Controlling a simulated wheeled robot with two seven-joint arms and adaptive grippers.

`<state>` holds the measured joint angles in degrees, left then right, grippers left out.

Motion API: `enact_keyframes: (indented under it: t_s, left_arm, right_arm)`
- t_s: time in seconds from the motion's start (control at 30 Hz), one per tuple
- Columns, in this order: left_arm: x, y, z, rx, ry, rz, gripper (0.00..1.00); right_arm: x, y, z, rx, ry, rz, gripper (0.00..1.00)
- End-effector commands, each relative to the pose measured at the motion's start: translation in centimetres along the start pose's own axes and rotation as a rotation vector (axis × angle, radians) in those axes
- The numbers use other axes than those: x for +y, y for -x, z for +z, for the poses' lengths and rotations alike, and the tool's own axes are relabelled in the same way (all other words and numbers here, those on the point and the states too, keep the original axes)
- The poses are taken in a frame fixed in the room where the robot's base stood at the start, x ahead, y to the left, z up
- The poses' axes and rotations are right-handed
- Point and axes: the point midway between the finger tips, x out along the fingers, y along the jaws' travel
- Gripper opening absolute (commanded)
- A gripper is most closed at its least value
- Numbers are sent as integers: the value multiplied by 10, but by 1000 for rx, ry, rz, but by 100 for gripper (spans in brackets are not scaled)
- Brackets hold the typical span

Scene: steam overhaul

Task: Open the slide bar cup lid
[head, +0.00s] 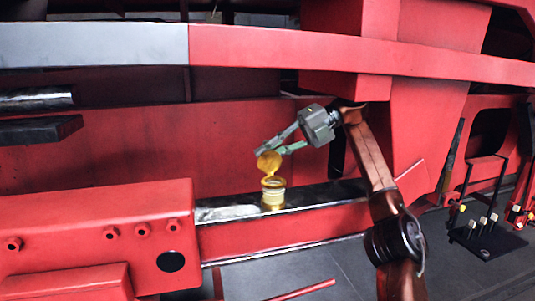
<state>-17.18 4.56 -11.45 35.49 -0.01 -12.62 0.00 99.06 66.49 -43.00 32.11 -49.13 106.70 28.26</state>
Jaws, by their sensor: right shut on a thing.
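The slide bar cup (273,196) is a small yellow brass cup standing upright on the dark steel slide bar (318,195). Its round brass lid (268,163) stands raised and tilted above the cup's rim, and the cup's mouth shows below it. My right gripper (268,149) comes in from the upper right. Its green-grey fingers are at the lid's upper edge and are shut on the lid. The fingertips partly overlap the lid, so the exact contact is hard to see. My left gripper is not in view.
A red block with bolts (100,235) stands at the left. A long red and grey beam (270,48) crosses above my gripper. A black stand with several small pieces (487,238) is on the floor at the right. Open grey floor lies in front.

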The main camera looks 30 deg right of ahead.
Motion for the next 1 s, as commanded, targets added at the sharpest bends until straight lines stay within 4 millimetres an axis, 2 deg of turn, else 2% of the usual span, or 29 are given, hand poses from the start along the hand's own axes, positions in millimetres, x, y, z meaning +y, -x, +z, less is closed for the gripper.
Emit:
enact_keyframes:
  t_s: [0.1, 0.13, 0.4, 1.0]
  left_arm:
    - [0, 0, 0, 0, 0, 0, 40]
    - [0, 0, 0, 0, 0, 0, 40]
    - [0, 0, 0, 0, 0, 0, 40]
    - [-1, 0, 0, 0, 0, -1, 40]
  right_arm:
    - [1, 1, 0, -3, 1, 3, 0]
    - [1, 1, 0, -3, 1, 3, 12]
    - [0, 0, 0, -2, 1, 2, 29]
    - [0, 1, -2, -21, 42, 0, 29]
